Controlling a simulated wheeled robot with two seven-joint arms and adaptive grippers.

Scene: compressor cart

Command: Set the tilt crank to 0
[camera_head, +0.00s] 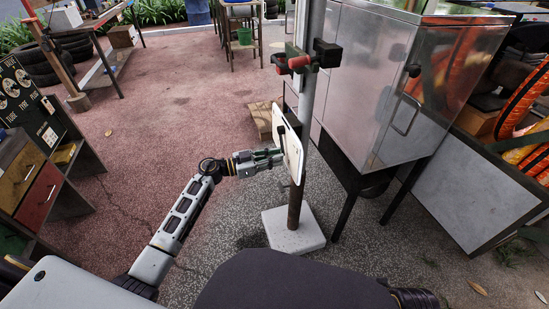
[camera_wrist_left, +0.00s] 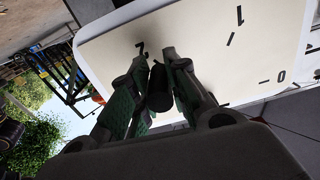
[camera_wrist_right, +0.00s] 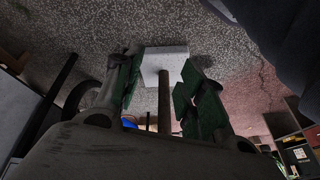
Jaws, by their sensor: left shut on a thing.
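The white dial plate (camera_head: 291,150) stands on a post, seen at a slant in the head view. In the left wrist view the plate (camera_wrist_left: 200,45) shows a 2, a 1 and a 0 with tick marks. My left gripper (camera_head: 270,158) is shut on the dark cylindrical grip of the tilt crank (camera_wrist_left: 160,90), in front of the plate. In the left wrist view this grip lies just below the 2, away from the 0. The crank's arm is mostly hidden by the fingers. My right gripper (camera_wrist_right: 158,85) is open, its fingers apart, with a post visible between them in the picture.
The post rises from a pale square base (camera_head: 293,230). Red and black fittings (camera_head: 301,62) sit higher on it. A shiny metal cabinet (camera_head: 365,85) stands close to the right. A drawer unit (camera_head: 35,185) is at the left. The paved floor between is largely clear.

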